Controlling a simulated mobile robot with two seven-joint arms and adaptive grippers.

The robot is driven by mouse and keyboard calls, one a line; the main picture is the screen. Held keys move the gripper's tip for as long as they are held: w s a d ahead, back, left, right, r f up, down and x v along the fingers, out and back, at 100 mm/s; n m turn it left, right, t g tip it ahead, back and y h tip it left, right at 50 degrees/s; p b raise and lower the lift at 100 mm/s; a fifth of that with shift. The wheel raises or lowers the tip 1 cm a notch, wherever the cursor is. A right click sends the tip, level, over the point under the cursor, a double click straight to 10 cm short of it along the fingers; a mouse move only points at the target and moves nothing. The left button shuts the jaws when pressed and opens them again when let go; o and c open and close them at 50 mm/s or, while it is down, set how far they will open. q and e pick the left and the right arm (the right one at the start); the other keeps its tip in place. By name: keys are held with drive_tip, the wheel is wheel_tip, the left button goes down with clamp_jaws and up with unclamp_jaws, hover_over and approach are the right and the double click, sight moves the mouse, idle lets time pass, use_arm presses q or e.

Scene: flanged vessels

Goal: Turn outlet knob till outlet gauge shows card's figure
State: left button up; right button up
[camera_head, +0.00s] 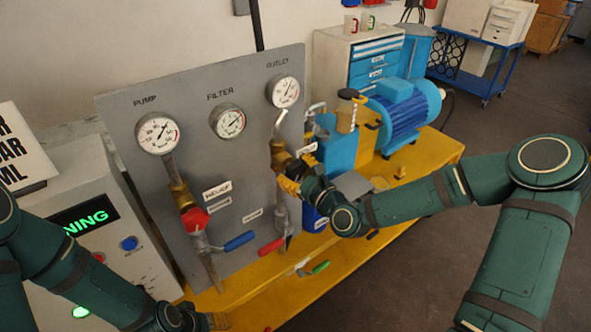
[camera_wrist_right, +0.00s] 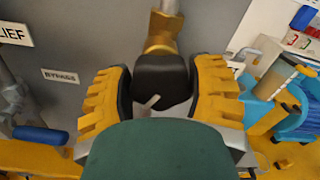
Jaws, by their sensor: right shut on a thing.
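The outlet gauge (camera_head: 283,91) is a round white dial at the top right of the grey panel; its figure is too small to read. Below it, a brass fitting (camera_wrist_right: 163,30) carries the black outlet knob (camera_wrist_right: 165,74), which has a pale pointer mark. My right gripper (camera_head: 290,182) has its yellow fingers on both sides of the knob and is shut on it. The knob is hidden behind the gripper in the head view. The card (camera_head: 20,150) at the far left is cut off by the frame, with no figure visible. My left gripper (camera_head: 200,320) is barely in view at the bottom edge.
A blue motor (camera_head: 400,110) stands right on the yellow base.

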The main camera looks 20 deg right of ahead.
drive_tip(key=o, duration=1.2)
drive_tip(key=v, duration=0.7)
drive_tip(key=shift+s, duration=0.25)
